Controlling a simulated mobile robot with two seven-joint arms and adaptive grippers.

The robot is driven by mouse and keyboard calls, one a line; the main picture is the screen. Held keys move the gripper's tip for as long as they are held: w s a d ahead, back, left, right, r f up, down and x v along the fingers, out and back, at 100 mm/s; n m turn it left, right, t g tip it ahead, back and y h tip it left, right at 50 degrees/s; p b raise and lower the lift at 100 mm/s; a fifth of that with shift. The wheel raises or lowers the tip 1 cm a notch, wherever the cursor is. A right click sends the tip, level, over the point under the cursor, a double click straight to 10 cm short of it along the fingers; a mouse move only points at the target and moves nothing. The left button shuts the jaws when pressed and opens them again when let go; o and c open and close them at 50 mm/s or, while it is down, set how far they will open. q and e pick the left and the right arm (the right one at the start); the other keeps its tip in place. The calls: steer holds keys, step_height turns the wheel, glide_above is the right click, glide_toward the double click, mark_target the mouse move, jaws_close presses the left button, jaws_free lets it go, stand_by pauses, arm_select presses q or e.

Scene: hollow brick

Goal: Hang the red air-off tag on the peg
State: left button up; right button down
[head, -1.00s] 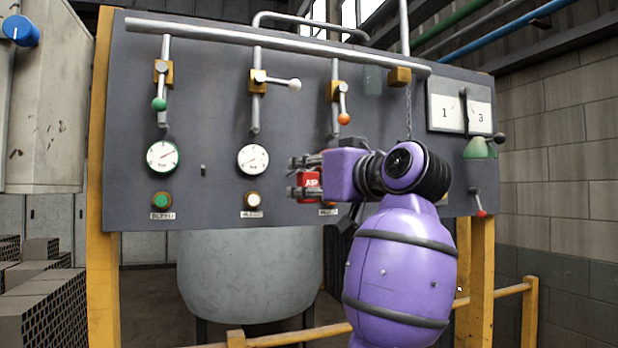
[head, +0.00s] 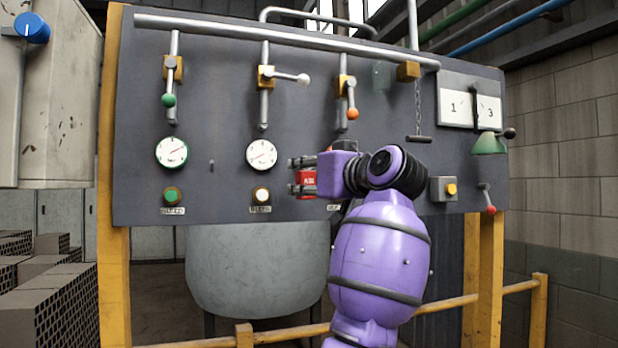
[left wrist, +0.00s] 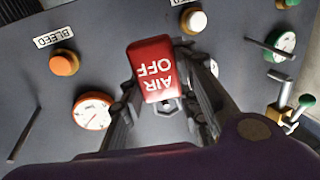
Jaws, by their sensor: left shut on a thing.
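The red air-off tag (head: 306,178) is held in my left gripper (head: 303,176), in front of the panel between the middle and right gauges. In the left wrist view the tag (left wrist: 152,70) reads AIR OFF upside down, with the fingers (left wrist: 165,105) on both sides of it. A small dark peg (head: 211,165) sticks out of the panel between the left and middle gauges, left of the gripper. A peg (left wrist: 268,48) also shows right of the tag in the left wrist view. The tag is apart from it. My right gripper is not in view.
The grey panel (head: 230,110) carries valve levers, gauges and buttons. A lever with an orange knob (head: 352,114) is above my gripper. A dark bar (head: 419,139) hangs on a chain to its right. A dark rod (left wrist: 24,132) shows at left in the left wrist view.

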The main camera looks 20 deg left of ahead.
arm_select(q)
steer(key=shift+w+a+f, duration=0.1)
steer(key=shift+w+a, duration=0.35)
steer(key=shift+w, duration=0.25)
steer(key=shift+w+a+f, duration=0.25)
steer(key=shift+w+f, duration=0.15)
steer(key=shift+f, duration=0.05)
steer(key=o, duration=1.1)
